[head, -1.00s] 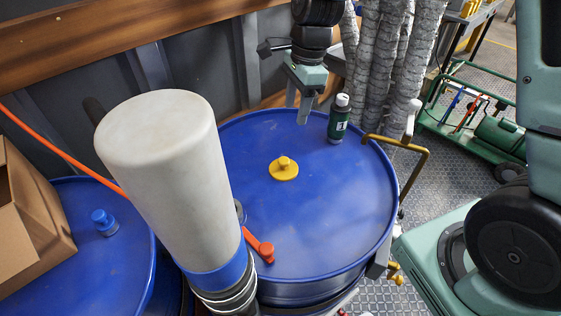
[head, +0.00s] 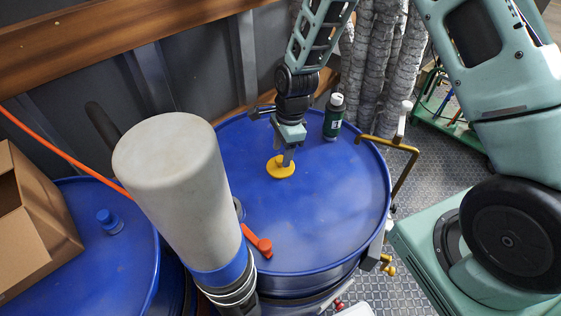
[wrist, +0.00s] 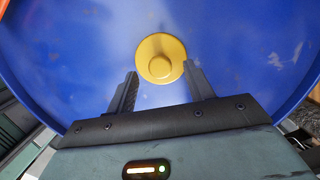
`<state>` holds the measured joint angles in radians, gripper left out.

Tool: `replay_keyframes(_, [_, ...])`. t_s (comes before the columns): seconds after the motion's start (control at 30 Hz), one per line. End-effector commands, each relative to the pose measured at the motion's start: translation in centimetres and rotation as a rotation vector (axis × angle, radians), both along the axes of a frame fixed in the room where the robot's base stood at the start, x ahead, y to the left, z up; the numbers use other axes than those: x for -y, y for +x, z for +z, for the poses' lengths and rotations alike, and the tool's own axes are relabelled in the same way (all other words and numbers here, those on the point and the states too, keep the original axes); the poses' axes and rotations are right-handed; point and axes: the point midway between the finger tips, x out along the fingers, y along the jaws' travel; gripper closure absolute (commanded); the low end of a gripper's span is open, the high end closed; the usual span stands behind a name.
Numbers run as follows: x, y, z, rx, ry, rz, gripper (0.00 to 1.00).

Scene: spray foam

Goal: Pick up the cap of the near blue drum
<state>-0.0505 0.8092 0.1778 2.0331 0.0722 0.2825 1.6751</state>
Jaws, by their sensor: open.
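The near blue drum (head: 325,215) stands in the middle of the head view, and its blue top fills much of the wrist view (wrist: 65,65). Its yellow cap (head: 279,171) is a round disc with a raised knob, lying on the drum top. My gripper (head: 287,158) is over the cap, pointing down, and hides part of it in the head view. In the wrist view the cap (wrist: 160,58) shows whole, ahead of and between the two open fingers of my gripper (wrist: 162,82). The fingers hold nothing; whether they touch the drum top I cannot tell.
A dark green bottle (head: 333,120) with a white top stands on the drum behind the gripper. A pale cylinder (head: 178,185) rises at the left. A red-orange handle (head: 263,246) and a brass pipe (head: 403,165) are at the rim. Another blue drum (head: 75,250) carries a cardboard box (head: 45,225).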

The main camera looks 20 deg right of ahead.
Motion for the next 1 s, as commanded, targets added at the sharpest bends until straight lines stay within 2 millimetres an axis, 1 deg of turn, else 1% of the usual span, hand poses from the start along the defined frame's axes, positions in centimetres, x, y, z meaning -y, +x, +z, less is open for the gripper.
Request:
replay_keyframes(0.1, [-0.2, 0.0, -1.2, -0.002, -0.001, 0.002, 0.47])
replay_keyframes(0.2, [-0.3, 0.0, -1.8, 0.000, 0.000, 0.001, 0.47])
replay_keyframes(0.43, [-0.3, 0.0, -2.0, 0.001, 0.000, 0.001, 0.47])
replay_keyframes(0.47, [-0.3, 0.0, -2.0, 0.001, -0.001, 0.001, 0.50])
replay_keyframes(0.5, [-0.3, 0.0, -2.0, 0.001, -0.001, 0.001, 0.61])
replay_keyframes(0.57, [-0.3, 0.0, -2.0, 0.001, -0.001, 0.001, 0.78])
replay_keyframes(0.6, [-0.3, 0.0, -2.0, 0.001, -0.001, 0.001, 0.89])
replay_keyframes(0.63, [-0.3, 0.0, -2.0, 0.001, -0.001, 0.001, 0.95])
replay_keyframes(1.0, [-0.3, 0.0, -1.9, 0.001, -0.001, 0.001, 0.95])
